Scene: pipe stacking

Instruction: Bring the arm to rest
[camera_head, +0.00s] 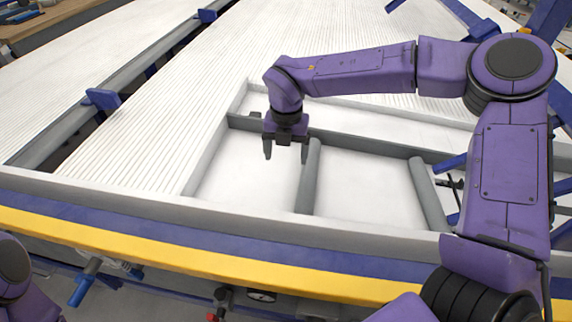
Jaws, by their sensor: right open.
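My right arm reaches in from the right. Its right gripper (286,154) points down over the framed tray and is open, with its two fingers apart. A grey pipe (309,177) lies in the tray just right of the right gripper's fingers, running front to back. Whether a finger touches it I cannot tell. A second grey pipe (428,194) lies further right in the tray, roughly parallel and apart from the first. My left gripper is not in view; only part of my left arm shows at the lower left edge.
The tray has grey walls (205,160) and a divider (375,147) behind the pipes. A white ribbed surface (180,100) spreads to the left and back. A yellow front rail (200,262) runs along the near edge. The white floor left of the gripper is clear.

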